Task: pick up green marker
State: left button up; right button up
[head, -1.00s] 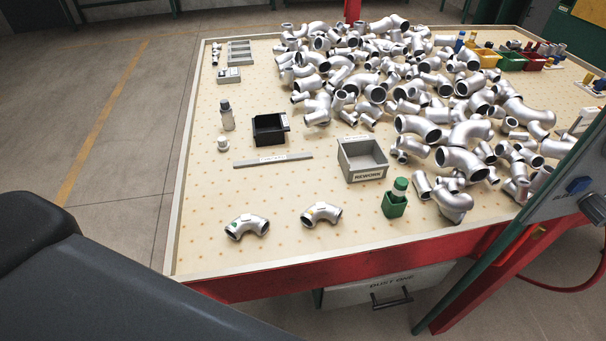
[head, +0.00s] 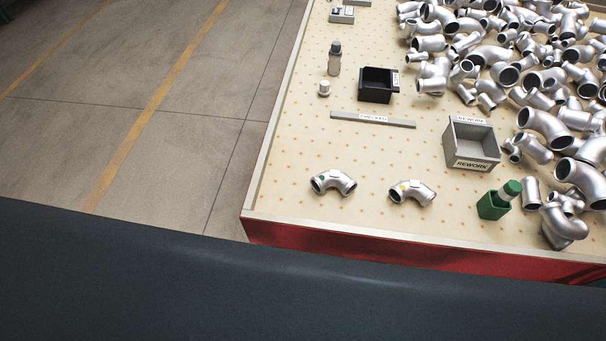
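The green marker (head: 508,192) has a green cap and a white band. It stands tilted in a small green holder (head: 493,206) near the front edge of the table, at the right of the head view. Its lower part is hidden inside the holder. Silver pipe fittings lie close to its right. Neither of my grippers shows in the head view.
Two silver elbows (head: 333,182) (head: 412,192) lie left of the holder. A grey REWORK bin (head: 470,144), a black bin (head: 376,86), a CHECKED strip (head: 373,119) and a bottle (head: 334,58) stand behind. Many fittings (head: 545,125) crowd the right. My dark body part fills the bottom.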

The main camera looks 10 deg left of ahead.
aim_at(506, 193)
jog(key=z, duration=1.3)
